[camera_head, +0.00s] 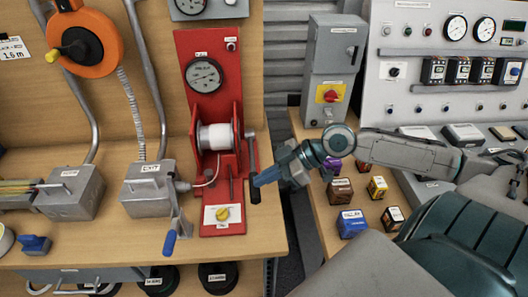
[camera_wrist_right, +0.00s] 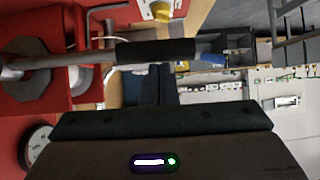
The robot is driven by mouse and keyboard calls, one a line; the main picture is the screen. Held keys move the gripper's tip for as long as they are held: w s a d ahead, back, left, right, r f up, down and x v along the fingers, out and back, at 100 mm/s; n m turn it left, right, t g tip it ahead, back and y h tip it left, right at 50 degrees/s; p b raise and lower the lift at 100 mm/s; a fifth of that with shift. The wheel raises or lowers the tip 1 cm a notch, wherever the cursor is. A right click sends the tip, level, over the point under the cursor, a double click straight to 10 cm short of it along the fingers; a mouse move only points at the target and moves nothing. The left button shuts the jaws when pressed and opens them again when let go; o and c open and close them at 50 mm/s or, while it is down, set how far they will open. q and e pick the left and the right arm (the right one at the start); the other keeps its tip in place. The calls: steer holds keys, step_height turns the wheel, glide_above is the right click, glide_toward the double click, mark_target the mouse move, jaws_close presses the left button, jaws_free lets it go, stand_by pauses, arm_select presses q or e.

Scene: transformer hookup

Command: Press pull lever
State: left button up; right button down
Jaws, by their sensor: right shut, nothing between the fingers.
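The red pull unit (camera_head: 209,85) stands on the wooden bench with a round gauge and a white drum. Its lever (camera_head: 251,150) hangs down on the unit's right side and ends in a black grip (camera_head: 255,192). In the right wrist view the lever's grey shaft and black grip (camera_wrist_right: 155,51) lie across the upper part of the picture. My right gripper (camera_head: 263,179) is shut and empty, with its blue tips beside the grip. I cannot tell whether they touch it. My left gripper is not in view.
A yellow knob (camera_head: 223,213) sits at the front of the red unit. The cut box (camera_head: 148,190) with a blue-handled crank (camera_head: 170,240) stands to the left. Small coloured boxes (camera_head: 352,224) stand on the right table (camera_head: 310,205). A gap separates the two tables.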

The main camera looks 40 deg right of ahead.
steer(key=shift+n+t, duration=0.3)
steer(key=shift+t, duration=0.1)
steer(key=f+b, duration=0.1)
steer(key=f, duration=0.2)
steer(key=f+b, duration=0.1)
steer(key=f, duration=0.1)
steer(key=shift+s+a+b, duration=0.1)
steer(key=shift+s+b, duration=0.25)
steer(key=shift+s, duration=0.05)
